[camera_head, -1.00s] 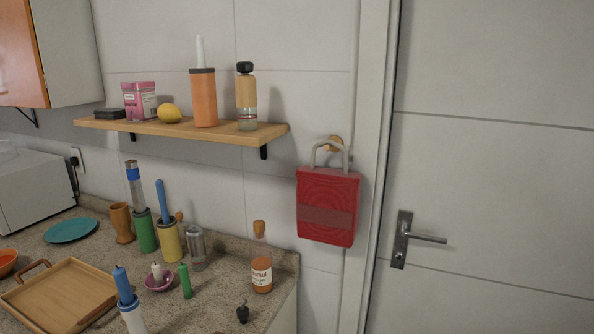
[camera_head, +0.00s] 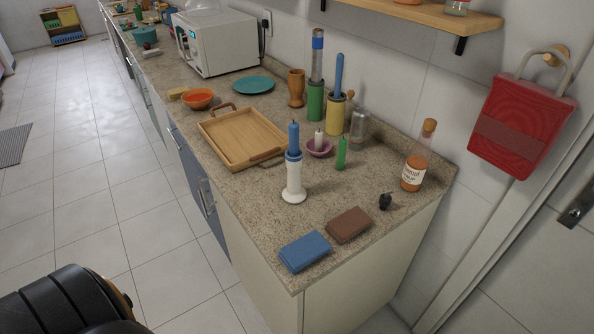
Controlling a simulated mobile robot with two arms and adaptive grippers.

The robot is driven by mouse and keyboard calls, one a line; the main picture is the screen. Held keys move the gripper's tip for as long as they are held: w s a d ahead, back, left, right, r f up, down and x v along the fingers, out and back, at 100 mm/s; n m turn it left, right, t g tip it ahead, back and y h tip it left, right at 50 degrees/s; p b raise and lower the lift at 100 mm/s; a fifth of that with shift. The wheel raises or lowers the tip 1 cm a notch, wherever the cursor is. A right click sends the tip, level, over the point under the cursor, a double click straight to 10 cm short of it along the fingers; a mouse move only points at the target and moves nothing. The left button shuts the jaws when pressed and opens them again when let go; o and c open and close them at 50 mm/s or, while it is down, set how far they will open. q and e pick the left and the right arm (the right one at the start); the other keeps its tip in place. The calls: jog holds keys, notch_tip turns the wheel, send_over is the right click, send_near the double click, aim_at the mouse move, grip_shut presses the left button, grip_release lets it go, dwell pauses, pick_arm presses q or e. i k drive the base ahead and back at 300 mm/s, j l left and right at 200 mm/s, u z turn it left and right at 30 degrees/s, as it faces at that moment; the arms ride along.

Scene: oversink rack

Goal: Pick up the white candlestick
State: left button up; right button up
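The white candlestick (camera_head: 294,182) stands upright on the speckled counter (camera_head: 250,205) in the head view, near the front edge. A blue candle (camera_head: 293,138) is set in its top. Neither of my grippers shows in the head view. A black rounded part of my own body fills the lower left corner, well apart from the candlestick.
A wooden tray (camera_head: 215,145) lies left of the candlestick. A green candle (camera_head: 341,154), a pink dish (camera_head: 319,150) and a labelled bottle (camera_head: 415,158) stand behind and right. Blue (camera_head: 305,251) and brown (camera_head: 349,225) folded items lie in front. Open floor (camera_head: 95,200) is at left.

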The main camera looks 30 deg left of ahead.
aim_at(293, 194)
jog(key=k+l, duration=0.25)
jog(key=l, duration=0.2)
jog(key=k+l, duration=0.2)
jog(key=l, duration=0.2)
jog(key=k+l, duration=0.25)
jog(key=l, duration=0.2)
jog(key=u, duration=0.05)
